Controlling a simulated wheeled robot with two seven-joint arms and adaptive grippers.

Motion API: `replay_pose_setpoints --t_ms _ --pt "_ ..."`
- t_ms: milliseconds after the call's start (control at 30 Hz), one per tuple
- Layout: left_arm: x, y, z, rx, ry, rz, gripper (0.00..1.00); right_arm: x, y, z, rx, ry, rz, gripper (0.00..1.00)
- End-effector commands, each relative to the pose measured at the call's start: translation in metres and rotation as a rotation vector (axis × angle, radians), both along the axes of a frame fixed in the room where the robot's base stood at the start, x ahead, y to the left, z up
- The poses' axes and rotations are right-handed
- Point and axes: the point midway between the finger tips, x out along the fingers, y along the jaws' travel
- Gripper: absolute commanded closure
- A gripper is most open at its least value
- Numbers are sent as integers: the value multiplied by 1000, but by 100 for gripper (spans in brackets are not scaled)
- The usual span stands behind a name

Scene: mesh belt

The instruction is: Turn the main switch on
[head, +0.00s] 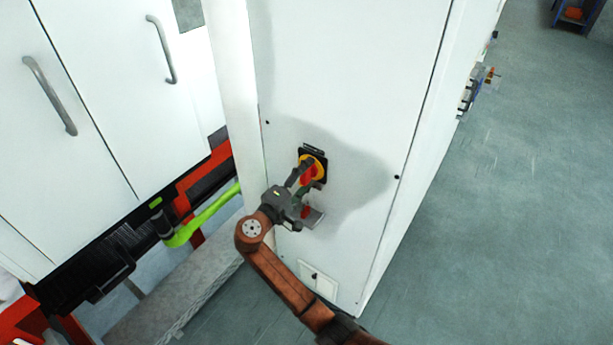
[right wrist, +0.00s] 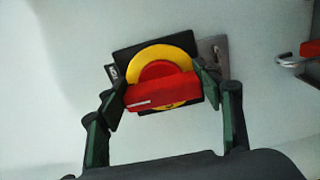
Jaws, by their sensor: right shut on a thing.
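The main switch is a red rotary handle (right wrist: 163,91) on a yellow disc (right wrist: 150,56) and a black square plate (right wrist: 127,55). It sits on the white cabinet front (head: 345,75); the red handle also shows in the head view (head: 308,174). In the right wrist view the handle lies nearly level, slightly tilted. My right gripper (right wrist: 163,92) is shut on the handle, with one finger at each end. In the head view my right gripper (head: 300,181) partly covers the switch. My left gripper is not in view.
A red part on a metal piece (head: 313,214) is just below the switch, close to my right gripper. Open floor (head: 510,190) lies at right.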

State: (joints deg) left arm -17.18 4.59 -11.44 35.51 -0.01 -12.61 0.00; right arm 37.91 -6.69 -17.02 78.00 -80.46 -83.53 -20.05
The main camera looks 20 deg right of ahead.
Motion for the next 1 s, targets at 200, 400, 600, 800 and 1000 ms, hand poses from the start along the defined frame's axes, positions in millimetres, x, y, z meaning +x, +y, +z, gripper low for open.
replay_pose_setpoints --t_ms 200,400,600,800,1000 --pt "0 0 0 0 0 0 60 -1 -1 -3 5 2 -4 64" --pt "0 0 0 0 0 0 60 -1 -1 -3 5 2 -3 33" --pt "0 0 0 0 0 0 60 0 0 -1 4 0 -1 22" --pt "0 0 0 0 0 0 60 0 0 -1 2 0 0 22" --pt "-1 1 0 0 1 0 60 -10 13 -1 3 1 1 22"
